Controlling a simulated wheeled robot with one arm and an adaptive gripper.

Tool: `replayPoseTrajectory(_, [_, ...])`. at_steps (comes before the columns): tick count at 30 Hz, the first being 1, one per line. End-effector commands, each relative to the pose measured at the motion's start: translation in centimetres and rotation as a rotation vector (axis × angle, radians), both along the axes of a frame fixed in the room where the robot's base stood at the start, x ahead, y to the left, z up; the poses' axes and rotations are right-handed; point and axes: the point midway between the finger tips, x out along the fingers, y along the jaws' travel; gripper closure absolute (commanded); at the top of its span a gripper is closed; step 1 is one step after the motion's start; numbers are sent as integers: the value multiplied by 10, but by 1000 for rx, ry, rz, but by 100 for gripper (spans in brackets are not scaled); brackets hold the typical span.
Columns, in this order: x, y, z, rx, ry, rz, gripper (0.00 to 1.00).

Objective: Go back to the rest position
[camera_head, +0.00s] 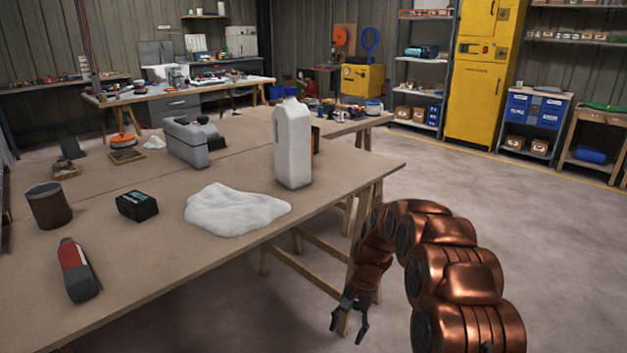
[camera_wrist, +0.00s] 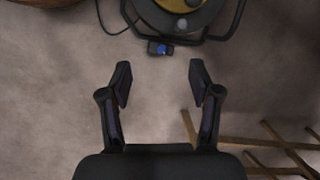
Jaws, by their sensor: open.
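My gripper (camera_head: 349,322) hangs at the end of my copper-coloured arm, beside the front right edge of the wooden table (camera_head: 150,275) and below its top. In the wrist view my gripper (camera_wrist: 160,82) is open, with two dark fingers spread apart and nothing between them. The wrist view looks down past the fingers to the bare floor.
The table holds a white jug (camera_head: 293,145), a white cloth (camera_head: 235,209), a black box (camera_head: 137,205), a brown cup (camera_head: 48,205) and a red-grey bottle (camera_head: 78,271). A dark cable reel (camera_wrist: 180,15) stands on the floor. Wooden table legs (camera_wrist: 270,150) show nearby. Floor is clear at right.

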Motion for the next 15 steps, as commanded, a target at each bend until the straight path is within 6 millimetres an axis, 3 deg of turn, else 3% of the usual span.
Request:
replayPoseTrajectory(1, [-6, -1, 23, 0, -7, 13, 37])
replayPoseTrajectory(3, [-14, -2, 44, 1, -17, 33, 37])
replayPoseTrajectory(15, [-70, -13, 153, -4, -57, 142, 37])
